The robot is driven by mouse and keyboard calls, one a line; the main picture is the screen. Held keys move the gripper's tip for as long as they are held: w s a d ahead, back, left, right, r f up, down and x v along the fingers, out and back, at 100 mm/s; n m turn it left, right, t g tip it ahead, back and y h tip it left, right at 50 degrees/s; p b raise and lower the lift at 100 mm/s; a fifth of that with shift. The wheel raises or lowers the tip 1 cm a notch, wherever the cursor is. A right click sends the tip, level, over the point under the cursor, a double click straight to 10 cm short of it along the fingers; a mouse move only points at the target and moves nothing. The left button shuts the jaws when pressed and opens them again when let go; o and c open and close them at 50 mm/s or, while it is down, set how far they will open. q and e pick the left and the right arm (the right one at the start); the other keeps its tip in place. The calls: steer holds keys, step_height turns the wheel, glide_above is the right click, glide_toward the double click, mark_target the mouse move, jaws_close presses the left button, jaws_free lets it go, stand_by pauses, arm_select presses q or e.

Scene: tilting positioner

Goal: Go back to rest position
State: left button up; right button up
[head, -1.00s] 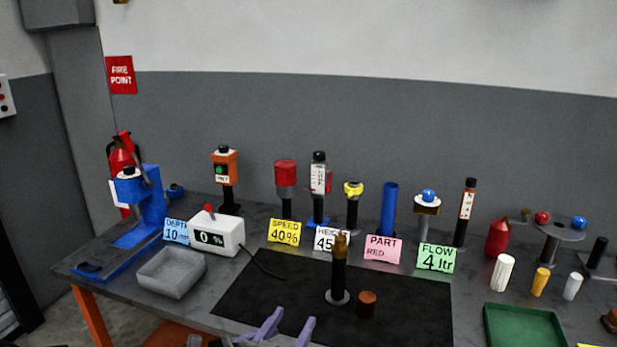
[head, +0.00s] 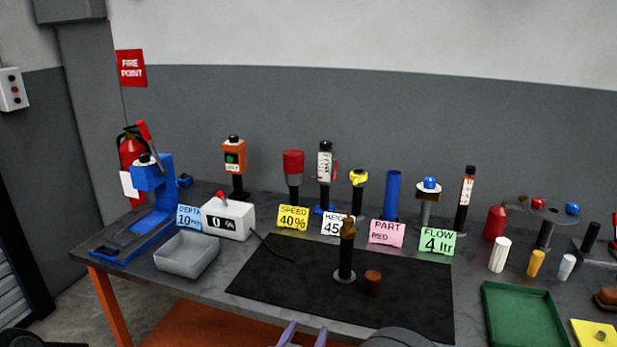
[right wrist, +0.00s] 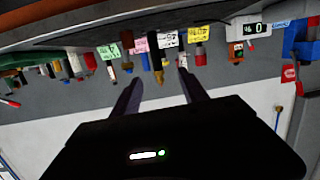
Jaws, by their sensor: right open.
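My right gripper (head: 304,337) shows at the bottom edge of the head view, in front of the table, with two purple fingers apart and nothing between them. In the right wrist view, which shows the scene upside down, the open fingers (right wrist: 160,90) point toward the bench items with an empty gap. The table (head: 235,290) has a black mat (head: 290,285) on it. A dark post with a brass top (head: 346,250) stands upright on the mat, and a brown cylinder (head: 372,283) stands beside it. Both are apart from my gripper. My left gripper is not in view.
A grey tray (head: 187,255), a blue press (head: 152,205) and a white display box (head: 229,216) stand at the left. Several devices with coloured cards line the back. A green tray (head: 522,318) lies at the right. An orange lower shelf (head: 215,325) shows under the table.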

steer(key=s+d+f+n+g+y, duration=0.15)
steer(key=s+d+f+g, duration=0.25)
steer(key=f, duration=0.8)
steer(key=s+d+f+g+y, duration=0.3)
steer(key=d+f, duration=0.1)
steer(key=f, duration=0.7)
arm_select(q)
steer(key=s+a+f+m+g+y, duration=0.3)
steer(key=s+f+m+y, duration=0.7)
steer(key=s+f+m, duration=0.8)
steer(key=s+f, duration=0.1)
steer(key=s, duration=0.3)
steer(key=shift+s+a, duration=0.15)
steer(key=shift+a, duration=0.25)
arm_select(e)
steer(key=s+f+g+y, duration=0.2)
steer(key=s+f+g, duration=0.2)
steer(key=s, duration=0.7)
steer(key=s+f+g+y, duration=0.2)
steer(key=s+f+g, duration=0.2)
steer(key=s, duration=0.7)
steer(key=shift+f+m, duration=0.15)
steer(key=shift+m, duration=0.2)
